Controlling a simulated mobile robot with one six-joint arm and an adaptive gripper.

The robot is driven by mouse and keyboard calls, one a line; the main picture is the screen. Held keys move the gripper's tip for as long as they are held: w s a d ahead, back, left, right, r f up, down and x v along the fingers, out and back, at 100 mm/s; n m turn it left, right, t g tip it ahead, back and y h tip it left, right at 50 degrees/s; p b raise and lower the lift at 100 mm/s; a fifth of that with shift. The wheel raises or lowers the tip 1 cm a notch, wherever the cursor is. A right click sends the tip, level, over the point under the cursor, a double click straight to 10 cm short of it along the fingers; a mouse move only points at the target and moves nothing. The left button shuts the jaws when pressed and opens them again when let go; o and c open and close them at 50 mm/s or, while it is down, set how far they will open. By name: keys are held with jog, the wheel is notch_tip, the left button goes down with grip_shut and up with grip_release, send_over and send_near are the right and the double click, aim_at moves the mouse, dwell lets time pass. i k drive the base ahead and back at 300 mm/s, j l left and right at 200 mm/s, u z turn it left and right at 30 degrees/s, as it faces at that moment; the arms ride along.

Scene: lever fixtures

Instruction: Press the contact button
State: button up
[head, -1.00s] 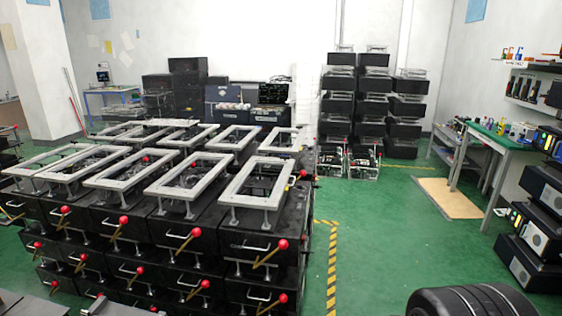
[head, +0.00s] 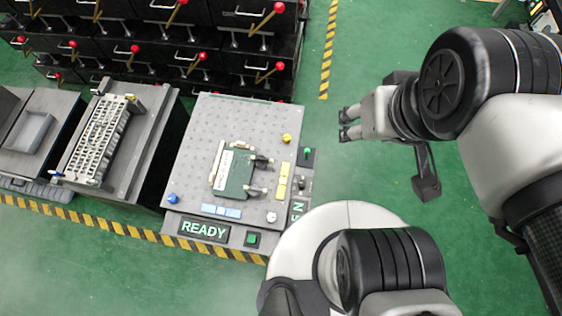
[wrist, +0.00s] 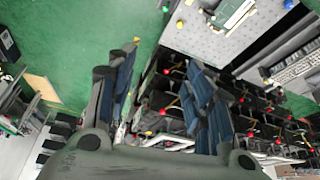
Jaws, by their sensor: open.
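A grey perforated fixture panel (head: 205,140) lies in the middle of the head view, with a green circuit board (head: 236,172) on it. A green square button (head: 252,239) sits on its front edge, right of a READY sign (head: 203,230). A second green button (head: 307,152) sits on a black block at the right side. Nothing legible marks either as the contact button. My gripper (head: 349,124) is open and empty, right of the panel and apart from it. In the wrist view my gripper (wrist: 164,70) has its fingers spread, with the panel (wrist: 200,38) beyond.
A grey fixture with a metal grid (head: 100,138) and a tray unit (head: 32,130) stand left of the panel. Black boxes with red-knobbed levers (head: 215,50) are stacked behind. Yellow-black floor tape (head: 130,230) runs along the front.

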aim_at(252, 239)
jog(key=u, duration=0.8)
jog(key=k+u, duration=0.85)
jog(key=i+j+z, duration=0.1)
jog(key=j+z, duration=0.6)
jog(key=j, duration=0.2)
jog(key=j+z, duration=0.35)
jog(key=k, duration=0.45)
